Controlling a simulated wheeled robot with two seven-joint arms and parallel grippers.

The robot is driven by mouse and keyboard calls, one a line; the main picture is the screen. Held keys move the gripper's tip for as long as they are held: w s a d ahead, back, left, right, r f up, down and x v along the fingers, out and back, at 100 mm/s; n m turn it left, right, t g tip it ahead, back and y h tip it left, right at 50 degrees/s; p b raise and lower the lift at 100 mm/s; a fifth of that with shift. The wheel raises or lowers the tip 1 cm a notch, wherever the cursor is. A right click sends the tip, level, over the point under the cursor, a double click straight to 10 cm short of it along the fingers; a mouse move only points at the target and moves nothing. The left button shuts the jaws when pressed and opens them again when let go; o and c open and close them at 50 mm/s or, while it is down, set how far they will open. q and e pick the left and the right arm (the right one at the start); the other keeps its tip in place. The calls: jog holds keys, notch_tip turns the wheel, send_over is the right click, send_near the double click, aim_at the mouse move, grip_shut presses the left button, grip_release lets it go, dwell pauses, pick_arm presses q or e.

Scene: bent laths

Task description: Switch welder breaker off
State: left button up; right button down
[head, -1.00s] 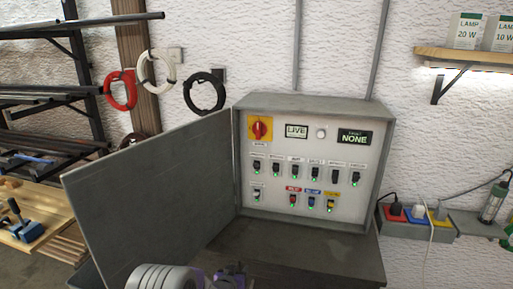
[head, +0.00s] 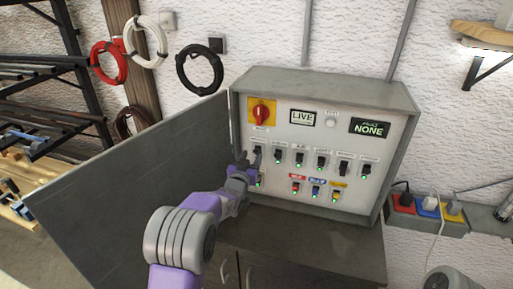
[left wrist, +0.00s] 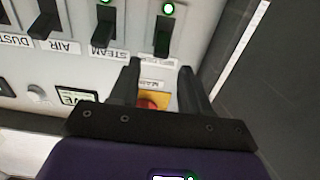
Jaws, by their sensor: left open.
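The grey breaker cabinet (head: 322,84) is open on the wall, with a row of black breaker levers (head: 320,160) and small green lamps. The row labels are too small to read in the head view, so I cannot tell which is the welder breaker. My left gripper (head: 249,160) is open at the row's left end, covering part of the panel there. In the left wrist view the panel is upside down. The open fingers (left wrist: 161,70) point toward a black lever (left wrist: 163,36) with a lit green lamp; its label is not legible. Neighbouring labels read STEAM, AIR and DUST.
A red rotary switch (head: 261,113) on yellow is above the row, beside a LIVE display (head: 303,118) and a NONE display (head: 369,128). Smaller coloured-label breakers sit below. The cabinet door (head: 130,190) stands open at left. Plugs and sockets (head: 428,208) are at right.

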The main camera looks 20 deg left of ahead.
aim_at(255, 151)
pick_arm(q)
jog(key=shift+w+f+p, duration=0.1)
jog(key=shift+w+p, duration=0.5)
jog(key=shift+w, duration=2.1)
jog(key=shift+c, duration=0.5)
